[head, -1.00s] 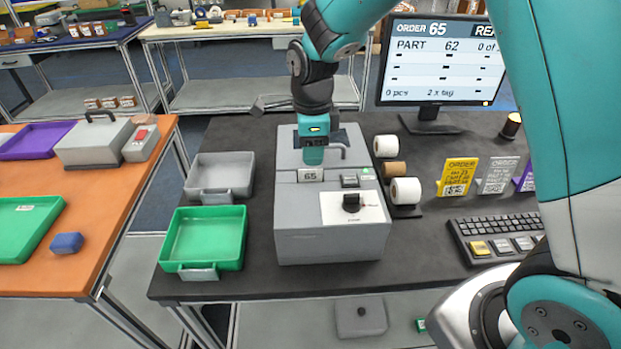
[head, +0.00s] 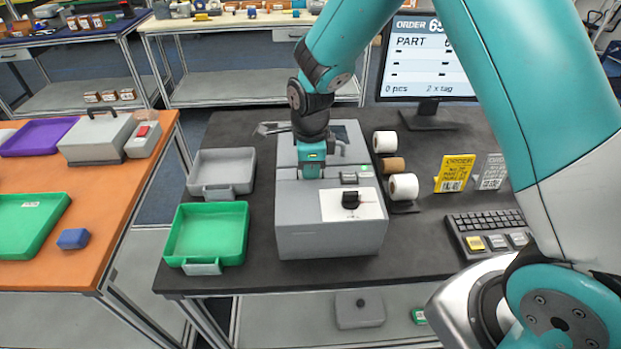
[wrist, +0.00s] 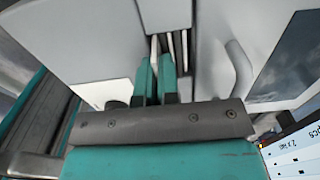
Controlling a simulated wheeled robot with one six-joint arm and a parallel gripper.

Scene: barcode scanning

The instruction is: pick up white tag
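The grey tag printer (head: 330,215) stands on the dark table. The white tag marked 65 that showed on its front earlier is now hidden by my gripper or cannot be made out. My gripper (head: 311,176) is lowered at the printer's upper face, pointing down. In the wrist view, its two teal fingertips (wrist: 157,75) are close together at a slotted opening. Thin pale strips (wrist: 170,45) show just beyond them. I cannot tell whether a tag is between the fingers.
A grey tray (head: 221,172) and a green tray (head: 206,235) lie left of the printer. Paper rolls (head: 403,187), a yellow order card (head: 455,173), a keyboard (head: 490,228) and a monitor (head: 425,70) stand to the right. The orange table (head: 100,230) is at the left.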

